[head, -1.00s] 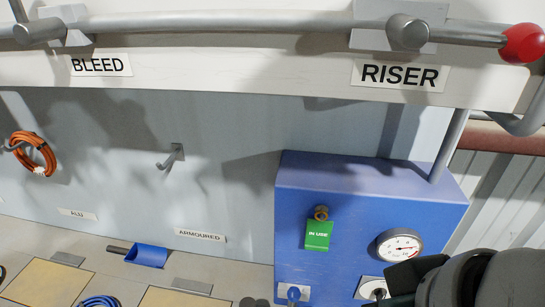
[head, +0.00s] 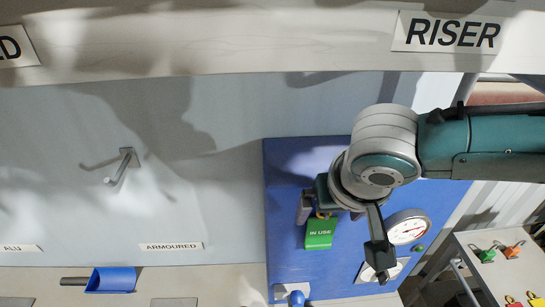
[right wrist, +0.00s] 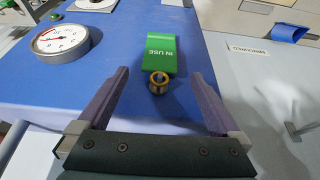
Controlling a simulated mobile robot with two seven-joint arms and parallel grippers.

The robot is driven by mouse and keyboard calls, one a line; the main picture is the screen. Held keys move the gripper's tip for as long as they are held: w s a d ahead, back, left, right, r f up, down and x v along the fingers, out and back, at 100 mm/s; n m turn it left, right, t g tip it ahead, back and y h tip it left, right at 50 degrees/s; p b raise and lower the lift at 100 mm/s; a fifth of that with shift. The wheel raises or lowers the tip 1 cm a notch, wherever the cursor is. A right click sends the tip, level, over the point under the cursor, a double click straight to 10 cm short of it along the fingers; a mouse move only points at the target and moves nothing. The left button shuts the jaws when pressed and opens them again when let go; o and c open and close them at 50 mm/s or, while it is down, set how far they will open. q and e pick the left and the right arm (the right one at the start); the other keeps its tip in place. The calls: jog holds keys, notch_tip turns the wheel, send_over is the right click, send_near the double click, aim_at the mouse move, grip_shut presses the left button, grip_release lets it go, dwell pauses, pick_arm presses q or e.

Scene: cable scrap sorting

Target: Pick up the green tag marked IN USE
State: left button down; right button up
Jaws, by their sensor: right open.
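The green tag (head: 320,234) marked IN USE hangs on the front of the blue panel (head: 290,165), left of the round gauge (head: 407,228). In the right wrist view the tag (right wrist: 157,55) has a brass ring or peg (right wrist: 158,83) at its near end. My right gripper (head: 342,230) is in front of the panel, its fingers spread. In the wrist view the open fingers (right wrist: 160,76) stand on either side of the tag's peg end, apart from it. The upper part of the tag is partly covered by the gripper in the head view. My left gripper is out of view.
The gauge also shows in the right wrist view (right wrist: 60,40). An empty hook (head: 122,166) sticks out of the wall on the left. A blue scoop (head: 111,280) lies on the bench below. A grey table (head: 480,265) with small coloured pieces stands at the lower right.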

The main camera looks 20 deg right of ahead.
aim_at(321, 229)
jog(key=shift+b+x, duration=0.3)
jog(key=shift+x, duration=2.2)
jog(key=shift+w, duration=0.1)
grip_shut()
